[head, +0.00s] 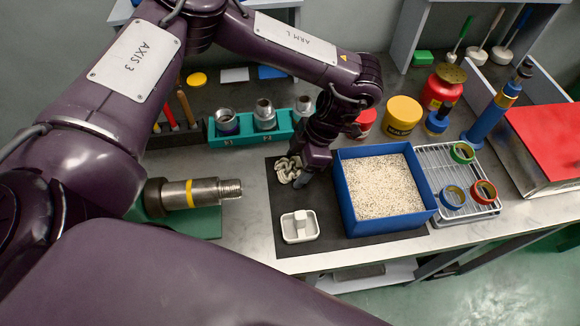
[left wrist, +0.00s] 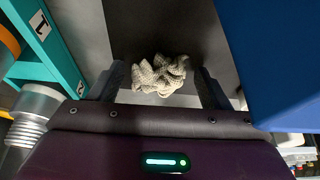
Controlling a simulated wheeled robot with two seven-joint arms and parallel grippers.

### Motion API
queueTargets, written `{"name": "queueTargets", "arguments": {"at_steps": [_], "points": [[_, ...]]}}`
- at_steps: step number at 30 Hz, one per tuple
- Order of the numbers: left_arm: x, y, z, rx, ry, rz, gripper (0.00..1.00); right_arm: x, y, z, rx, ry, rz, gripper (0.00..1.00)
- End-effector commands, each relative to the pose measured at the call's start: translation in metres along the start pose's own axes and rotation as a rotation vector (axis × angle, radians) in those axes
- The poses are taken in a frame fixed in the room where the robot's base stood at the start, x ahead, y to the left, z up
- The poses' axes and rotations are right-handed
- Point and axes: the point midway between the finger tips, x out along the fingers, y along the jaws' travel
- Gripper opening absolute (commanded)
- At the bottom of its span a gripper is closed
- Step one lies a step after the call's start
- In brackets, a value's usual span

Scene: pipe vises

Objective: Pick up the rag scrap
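The rag scrap (head: 285,168) is a crumpled beige knit cloth on the dark mat, left of the blue bin in the head view. In the left wrist view the rag scrap (left wrist: 160,74) lies between the two fingers of my left gripper (left wrist: 160,82). The fingers are apart, with a small gap showing at each side of the rag. In the head view my left gripper (head: 301,180) points down at the rag and partly hides it. Whether the fingers touch the mat I cannot tell. My right gripper is not in view.
A blue bin of pale granules (head: 388,230) stands close right of the left gripper. A white dish with a block (head: 299,236) sits in front. A teal rack with fittings (head: 245,138) is behind left. A threaded pipe (head: 195,193) lies left. A wire tray (head: 425,170) stands right.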

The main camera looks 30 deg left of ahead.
Motion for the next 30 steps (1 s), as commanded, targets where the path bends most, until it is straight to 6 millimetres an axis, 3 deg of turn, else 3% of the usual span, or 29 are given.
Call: {"name": "queueTargets", "arguments": {"at_steps": [1, 9, 23, 30], "points": [[0.0, 0.0, 0.0, 0.0, 0.0, 0.0, 0.64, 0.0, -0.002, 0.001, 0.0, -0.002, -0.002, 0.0], [0.0, 0.0, 0.0, 0.0, 0.0, 0.0, 0.3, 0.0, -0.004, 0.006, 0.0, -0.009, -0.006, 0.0], [-0.002, 0.0, -0.001, 0.0, 0.0, 0.0, 0.29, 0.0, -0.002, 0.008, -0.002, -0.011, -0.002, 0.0], [-0.025, 0.001, -0.009, 0.0, -0.003, 0.003, 0.29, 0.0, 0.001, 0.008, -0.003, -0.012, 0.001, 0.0]]}}
